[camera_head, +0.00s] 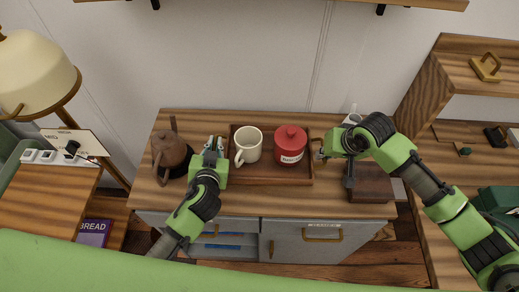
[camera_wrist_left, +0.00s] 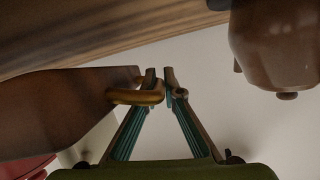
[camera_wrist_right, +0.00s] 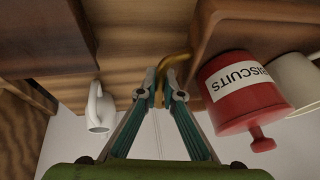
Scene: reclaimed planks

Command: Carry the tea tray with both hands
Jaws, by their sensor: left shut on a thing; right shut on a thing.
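The wooden tea tray (camera_head: 272,181) lies on the sideboard top in the head view. It bears a cream mug (camera_head: 248,146) and a red biscuit tin (camera_head: 290,145). My left gripper (camera_head: 215,145) is at the tray's left end; in the left wrist view its fingers (camera_wrist_left: 161,88) are shut on a brass handle (camera_wrist_left: 135,97). My right gripper (camera_head: 322,150) is at the right end; in the right wrist view its fingers (camera_wrist_right: 165,92) are shut on the other brass handle (camera_wrist_right: 176,60). I cannot tell whether the tray touches the sideboard.
A brown teapot (camera_head: 168,150) stands close to the left of my left gripper. A white jug (camera_head: 352,117) and a dark wooden box (camera_head: 372,185) are beside my right arm. A lamp (camera_head: 38,72) stands at far left, shelving (camera_head: 430,85) at right. The sideboard (camera_head: 205,205) has a bare front strip.

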